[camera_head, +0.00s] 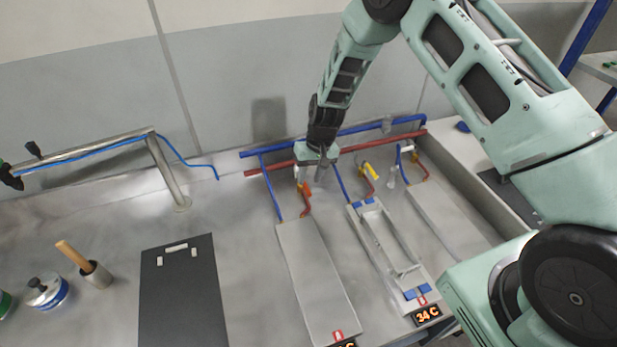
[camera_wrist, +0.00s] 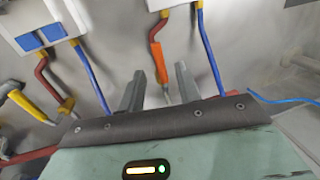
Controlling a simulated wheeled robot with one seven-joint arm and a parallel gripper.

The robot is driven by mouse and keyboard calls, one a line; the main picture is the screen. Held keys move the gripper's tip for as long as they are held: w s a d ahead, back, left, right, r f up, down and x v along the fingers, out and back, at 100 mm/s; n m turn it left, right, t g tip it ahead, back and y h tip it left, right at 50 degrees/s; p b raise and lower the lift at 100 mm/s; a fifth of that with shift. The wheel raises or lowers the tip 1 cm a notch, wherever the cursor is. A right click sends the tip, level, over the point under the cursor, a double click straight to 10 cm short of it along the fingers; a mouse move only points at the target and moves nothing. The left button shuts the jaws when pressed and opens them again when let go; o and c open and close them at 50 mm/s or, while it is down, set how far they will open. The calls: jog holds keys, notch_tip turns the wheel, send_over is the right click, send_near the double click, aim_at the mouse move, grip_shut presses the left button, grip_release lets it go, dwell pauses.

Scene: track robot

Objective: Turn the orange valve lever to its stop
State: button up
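The orange valve lever (camera_wrist: 160,62) hangs on a red pipe beside a blue pipe in the wrist view. Its near end shows in the gap between my two grey fingers. My gripper (camera_wrist: 160,86) is open, with a clear space on both sides of the lever; whether the fingers touch it I cannot tell, but no contact shows. In the head view the orange lever (camera_head: 305,188) is small and partly hidden by my gripper (camera_head: 321,173), which is just above and right of it.
A yellow lever (camera_head: 371,169) stands to the right in the head view; it is at the left in the wrist view (camera_wrist: 32,107). Red and blue pipes (camera_head: 380,130) run along the wall. Flat grey plates (camera_head: 315,280) and a white tray (camera_head: 372,228) lie in front.

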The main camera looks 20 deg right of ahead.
aim_at(305, 188)
jog(key=shift+a+f+p, duration=0.15)
jog(key=shift+f+p, duration=0.05)
jog(key=shift+f, duration=0.5)
jog(key=shift+a+f+p, duration=0.15)
jog(key=shift+f, duration=0.5)
grip_shut()
